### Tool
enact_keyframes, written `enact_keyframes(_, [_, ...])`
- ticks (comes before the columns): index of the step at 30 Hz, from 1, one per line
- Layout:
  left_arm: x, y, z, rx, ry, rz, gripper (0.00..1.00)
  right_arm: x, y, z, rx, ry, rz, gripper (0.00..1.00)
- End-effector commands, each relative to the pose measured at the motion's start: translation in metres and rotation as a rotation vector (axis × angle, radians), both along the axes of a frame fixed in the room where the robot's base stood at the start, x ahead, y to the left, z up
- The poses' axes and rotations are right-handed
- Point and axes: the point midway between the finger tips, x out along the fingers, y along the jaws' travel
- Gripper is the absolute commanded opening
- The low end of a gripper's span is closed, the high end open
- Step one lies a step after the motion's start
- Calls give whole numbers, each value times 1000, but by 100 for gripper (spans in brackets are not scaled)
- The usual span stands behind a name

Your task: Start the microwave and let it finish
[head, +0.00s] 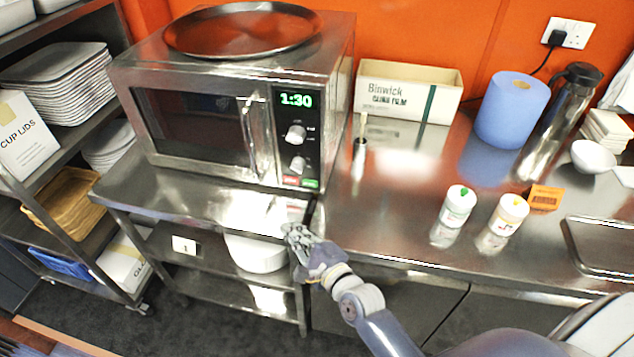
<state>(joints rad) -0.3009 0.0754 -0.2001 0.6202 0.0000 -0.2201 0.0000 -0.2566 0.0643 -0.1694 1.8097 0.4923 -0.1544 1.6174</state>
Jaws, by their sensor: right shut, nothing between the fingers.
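The microwave (203,130) stands on the steel counter at the left, its door shut. Its green display (296,101) reads 1:30. Below it are two knobs, and under these a red button (291,180) and a green button (310,183). My right gripper (292,230) is shut and empty, at the counter's front edge below and in front of the buttons, apart from the microwave. My left gripper is not in view.
A round dark tray (243,29) lies on top of the microwave. A film box (408,91), a blue paper roll (512,110), a steel flask (556,115) and two shakers stand to the right. The counter between the microwave and the shakers is mostly clear.

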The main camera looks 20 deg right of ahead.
Motion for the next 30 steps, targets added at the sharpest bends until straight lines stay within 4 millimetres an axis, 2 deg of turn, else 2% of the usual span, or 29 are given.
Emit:
enact_keyframes(3, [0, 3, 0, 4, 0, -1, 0, 8, -4, 11, 124, -27, -43, 0])
enact_keyframes(8, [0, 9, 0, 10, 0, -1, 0, 13, -8, 17, 202, -45, -68, 0])
enact_keyframes(20, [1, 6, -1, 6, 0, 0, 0, 15, -9, 17, 204, -47, -70, 0])
enact_keyframes(25, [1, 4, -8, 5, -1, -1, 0, 27, -18, 15, 202, -48, -69, 0])
enact_keyframes(30, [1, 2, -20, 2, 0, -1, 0, 48, -31, 15, 201, -50, -69, 0])
